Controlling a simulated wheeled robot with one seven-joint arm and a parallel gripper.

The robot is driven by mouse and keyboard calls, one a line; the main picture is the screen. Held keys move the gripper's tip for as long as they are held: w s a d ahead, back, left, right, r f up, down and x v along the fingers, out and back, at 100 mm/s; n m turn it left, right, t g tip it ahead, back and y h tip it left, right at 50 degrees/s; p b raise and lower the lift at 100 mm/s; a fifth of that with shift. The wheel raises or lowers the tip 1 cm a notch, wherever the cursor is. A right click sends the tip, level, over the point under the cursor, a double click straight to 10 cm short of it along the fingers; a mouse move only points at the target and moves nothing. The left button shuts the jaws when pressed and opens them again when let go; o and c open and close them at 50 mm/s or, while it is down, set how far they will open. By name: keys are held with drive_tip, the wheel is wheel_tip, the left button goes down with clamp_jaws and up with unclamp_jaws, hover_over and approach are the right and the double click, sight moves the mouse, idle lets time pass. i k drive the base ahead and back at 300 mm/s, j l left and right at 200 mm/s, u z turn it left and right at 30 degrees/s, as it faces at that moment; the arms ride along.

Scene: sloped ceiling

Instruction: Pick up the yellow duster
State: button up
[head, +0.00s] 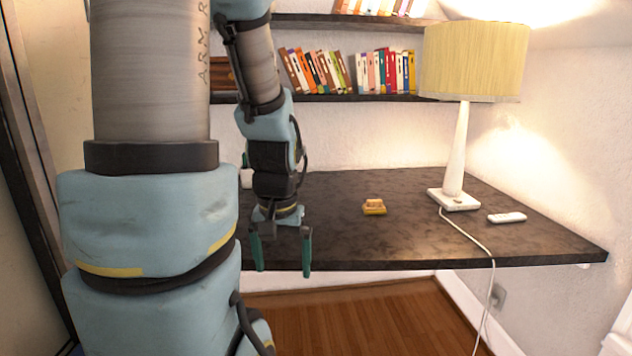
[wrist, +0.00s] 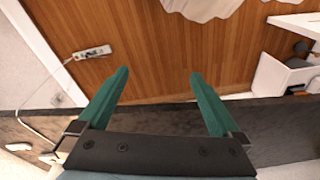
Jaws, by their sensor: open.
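The yellow duster (head: 374,208) is a small yellow block with a brownish top, lying on the dark desk (head: 335,232) near its middle in the head view. My gripper (head: 281,268) points down near the desk's front edge, left of the duster and apart from it. Its two green fingers are spread wide with nothing between them. In the wrist view my open gripper (wrist: 160,74) has the wooden floor and desk edge behind it. A small yellowish patch shows beside the left finger's base there; I cannot tell if it is the duster.
A lamp (head: 456,160) with a yellow shade stands right of the duster, its white cord hanging over the front edge. A white remote-like object (head: 507,217) lies beside it. Shelves of books (head: 318,72) hang above the back. The desk around the duster is clear.

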sight(373, 207)
drive_tip(key=z, duration=2.7)
drive_tip(key=u, duration=1.25)
drive_tip(key=i+u, duration=0.15)
drive_tip(key=u, duration=0.3)
drive_tip(key=l+u, duration=0.1)
drive_tip(key=u, duration=0.3)
drive_tip(key=i+l+u, duration=0.1)
drive_tip(key=u, duration=0.75)
drive_tip(key=i+l+u, duration=0.15)
drive_tip(key=l+u, duration=0.7)
drive_tip(key=l, duration=0.2)
drive_tip(key=l+u, duration=0.1)
drive_tip(key=l, duration=0.85)
drive_tip(key=i, duration=0.05)
